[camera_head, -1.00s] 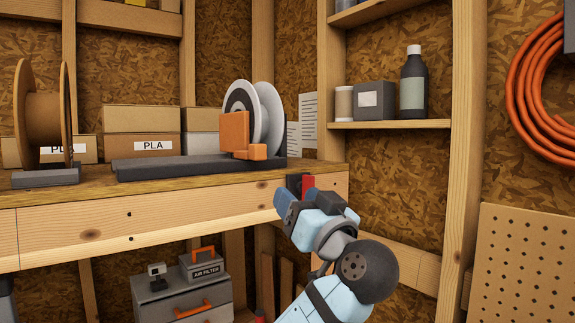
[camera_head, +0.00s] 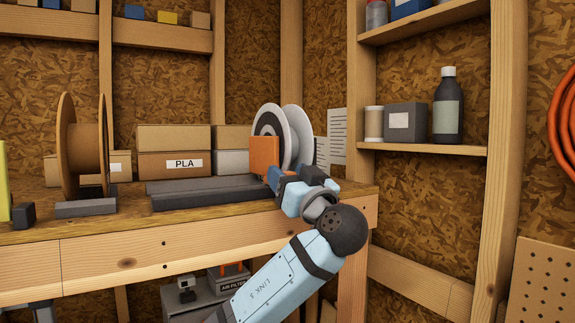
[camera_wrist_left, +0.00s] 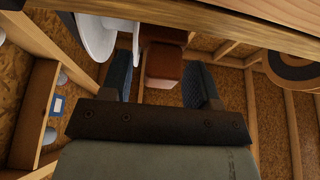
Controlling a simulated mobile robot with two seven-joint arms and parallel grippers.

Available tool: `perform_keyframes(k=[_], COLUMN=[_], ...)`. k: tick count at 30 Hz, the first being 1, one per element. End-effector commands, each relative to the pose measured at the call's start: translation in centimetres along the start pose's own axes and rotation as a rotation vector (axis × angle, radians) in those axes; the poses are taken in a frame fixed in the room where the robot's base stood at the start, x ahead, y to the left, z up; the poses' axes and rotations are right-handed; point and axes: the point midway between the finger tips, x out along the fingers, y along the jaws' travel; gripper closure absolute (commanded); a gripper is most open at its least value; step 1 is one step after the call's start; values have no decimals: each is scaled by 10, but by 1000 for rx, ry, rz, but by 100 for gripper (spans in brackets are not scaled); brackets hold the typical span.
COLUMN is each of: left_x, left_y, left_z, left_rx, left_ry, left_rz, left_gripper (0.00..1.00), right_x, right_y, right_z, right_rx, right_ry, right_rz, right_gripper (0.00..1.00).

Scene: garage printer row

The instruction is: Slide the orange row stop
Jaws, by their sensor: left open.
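The orange row stop (camera_head: 264,152) stands upright on a dark grey rail at the right end of the bench, in front of a white-sided spool (camera_head: 299,135). My left gripper (camera_head: 273,180) is at the stop's lower front and hides its small front block in the head view. In the left wrist view, the stop's orange-brown block (camera_wrist_left: 163,62) shows between the two open fingers of my left gripper (camera_wrist_left: 160,85), with gaps on both sides. I cannot tell whether a finger touches it. My right gripper is out of view.
The dark rail (camera_head: 190,198) runs left along the wooden bench (camera_head: 130,235). An empty brown spool (camera_head: 70,150) stands left on its own base. Boxes, one marked PLA (camera_head: 155,165), stand behind the rail. A shelf with a dark bottle (camera_head: 447,120) is at the right.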

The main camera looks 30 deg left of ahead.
Motion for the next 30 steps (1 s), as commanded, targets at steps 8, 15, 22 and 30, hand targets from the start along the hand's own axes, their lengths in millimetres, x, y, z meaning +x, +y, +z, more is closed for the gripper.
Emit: perform_keyframes(k=[8, 15, 22, 30], left_x=[9, 9, 9, 5], left_y=[0, 0, -1, -32], left_z=[0, 0, 1, 8], left_rx=[0, 0, 0, -4], left_ry=[0, 0, -1, -1], left_rz=[0, 0, 0, 1], left_gripper=[45, 68, 100, 100], right_x=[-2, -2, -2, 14], right_y=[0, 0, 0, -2], right_z=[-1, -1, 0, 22], right_rx=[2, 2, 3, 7], right_ry=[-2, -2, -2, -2], right_rz=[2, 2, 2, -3], right_gripper=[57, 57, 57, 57])
